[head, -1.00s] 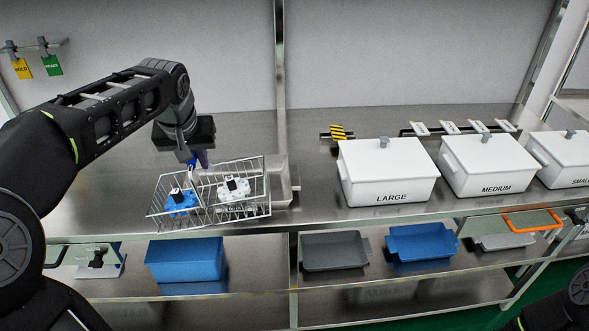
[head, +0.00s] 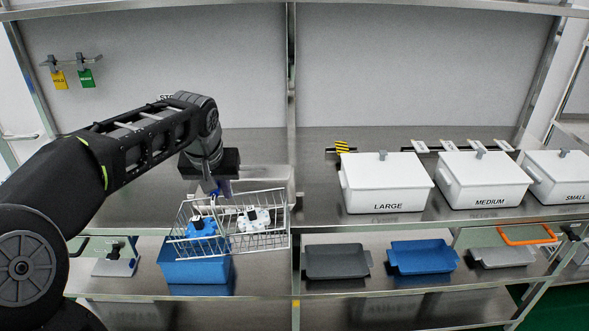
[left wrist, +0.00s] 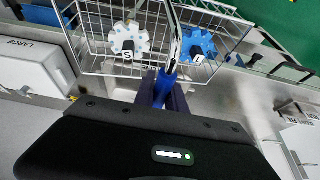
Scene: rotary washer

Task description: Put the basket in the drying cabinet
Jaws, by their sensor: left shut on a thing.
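The wire basket (head: 270,243) hangs tilted from my left gripper (head: 214,190), in front of the upper steel shelf's edge. It holds a blue knobbed part (head: 203,228) and a white knobbed part (head: 252,220). In the left wrist view the basket (left wrist: 92,30) shows with the white part (left wrist: 130,40) and the blue part (left wrist: 197,46) on either side of its middle bar. My left gripper (left wrist: 168,90) is shut on this bar. My right gripper is out of view. No drying cabinet can be made out.
White lidded boxes marked LARGE (head: 387,185), MEDIUM (head: 485,182) and SMALL (head: 560,175) stand on the upper shelf at right. A blue bin (head: 195,272), a grey tray (head: 337,262) and a blue tray (head: 422,256) are on the lower shelf. A grey-white container (head: 270,178) stands behind the basket.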

